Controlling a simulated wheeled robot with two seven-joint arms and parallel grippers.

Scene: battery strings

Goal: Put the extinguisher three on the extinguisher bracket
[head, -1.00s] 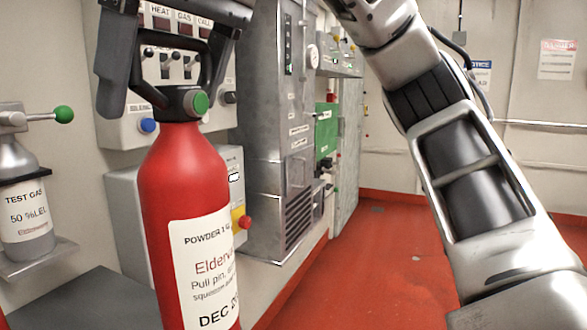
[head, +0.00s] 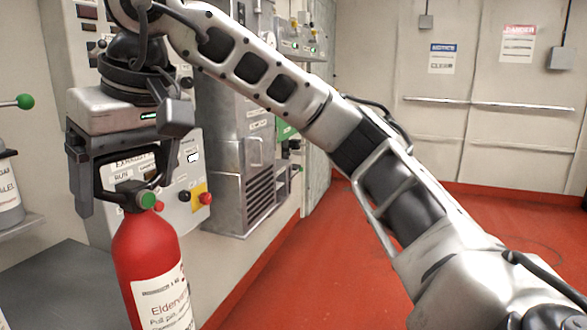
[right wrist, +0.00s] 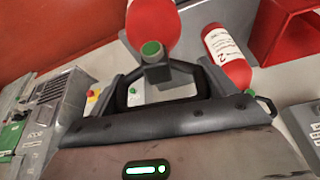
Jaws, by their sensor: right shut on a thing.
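A red extinguisher (head: 150,265) with a white label, black handle and green round gauge hangs upright from my right gripper (head: 128,165) in the head view. The jaws are shut on its black handle. Its lower end is cut off by the frame. In the right wrist view the held extinguisher (right wrist: 153,22) shows beyond the handle. A second red extinguisher (right wrist: 227,55) with a white label lies to its right there, apart from it. I cannot make out the extinguisher bracket for certain. My left gripper is not in view.
A red box-like holder (right wrist: 284,30) shows at the upper right of the right wrist view. A grey cabinet (head: 238,170) and control panels line the wall behind the extinguisher. A dark grey surface (head: 60,290) is at lower left. The red floor (head: 310,270) is clear.

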